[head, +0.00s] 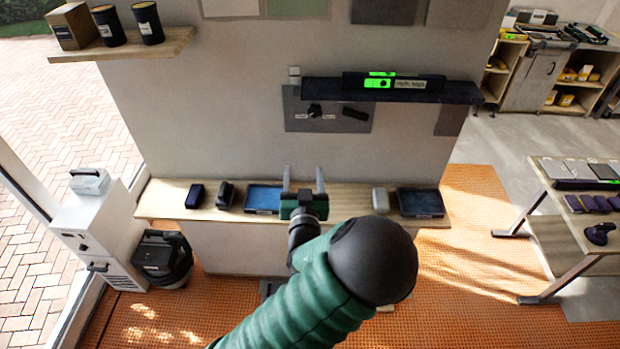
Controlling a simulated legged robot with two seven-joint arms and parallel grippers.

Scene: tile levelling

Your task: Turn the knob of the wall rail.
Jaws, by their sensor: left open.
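The wall rail (455,94) is a long dark bar fixed across the wall, right of centre. A black level with bright green vials (380,83) lies along it. Below the rail's left part, a grey panel (335,124) carries a small dark knob (315,110) with pale labels beside it. A dark oblong part (355,114) sits to the knob's right. My left gripper (304,174) is open and empty, its two grey fingers apart and pointing up the picture. In the picture it is below the knob and apart from it. My right gripper is not in view.
A wooden ledge (165,200) along the wall holds dark blocks and blue trays near my gripper. An upper left shelf (125,48) bears a box and two dark cups. A table (550,186) stands right. The wall between ledge and panel is clear.

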